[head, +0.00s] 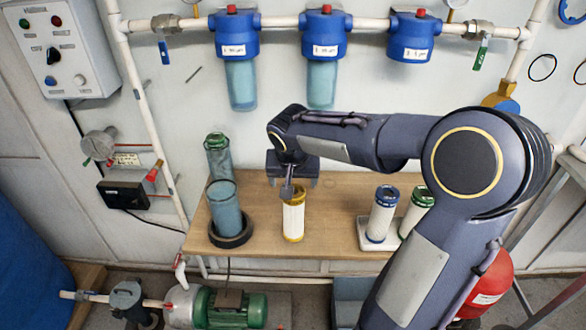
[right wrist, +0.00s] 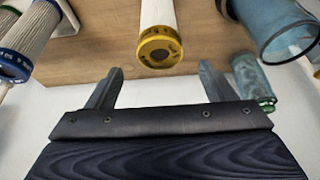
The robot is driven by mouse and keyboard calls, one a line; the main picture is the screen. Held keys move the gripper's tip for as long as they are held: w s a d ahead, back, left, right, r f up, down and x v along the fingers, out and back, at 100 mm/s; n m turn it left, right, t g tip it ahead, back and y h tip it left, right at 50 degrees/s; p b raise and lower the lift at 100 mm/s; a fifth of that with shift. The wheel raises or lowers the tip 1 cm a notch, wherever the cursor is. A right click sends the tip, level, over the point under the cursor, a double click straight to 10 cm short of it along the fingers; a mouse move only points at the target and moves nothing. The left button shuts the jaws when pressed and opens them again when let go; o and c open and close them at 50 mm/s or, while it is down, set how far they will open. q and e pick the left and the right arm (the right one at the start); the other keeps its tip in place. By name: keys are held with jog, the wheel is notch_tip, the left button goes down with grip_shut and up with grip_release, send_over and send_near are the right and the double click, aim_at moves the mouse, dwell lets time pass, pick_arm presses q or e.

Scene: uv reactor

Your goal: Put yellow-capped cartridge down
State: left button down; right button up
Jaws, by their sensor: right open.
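The yellow-capped cartridge (head: 293,220) stands upright on the wooden table, near its front edge and left of the middle. It is white and pleated with a yellow end at top and bottom. My right gripper (head: 289,190) is above and just behind it in the head view. In the right wrist view my right gripper (right wrist: 160,82) has its two fingers wide apart. The yellow cap (right wrist: 160,46) lies centred between them but past their tips, with a visible gap, so nothing is held. My left gripper is not in view.
A clear blue housing (head: 225,207) sits in a black ring (head: 231,236) to the left, with another housing (head: 218,155) behind. Bare table (head: 330,225) lies between.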

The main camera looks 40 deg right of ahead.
jog(key=v, duration=0.7)
jog(key=s+a+f+n+t+y, duration=0.1)
jog(key=s+a+f+n+y, duration=0.2)
jog(key=s+a, duration=0.4)
jog(key=s+a+f+n+t+y, duration=0.1)
jog(key=s+a+f+n+y, duration=0.2)
jog(key=s+a, duration=0.4)
jog(key=s+f, duration=0.1)
jog(key=s, duration=0.3)
jog(key=shift+a+y, duration=0.2)
jog(key=shift+y, duration=0.2)
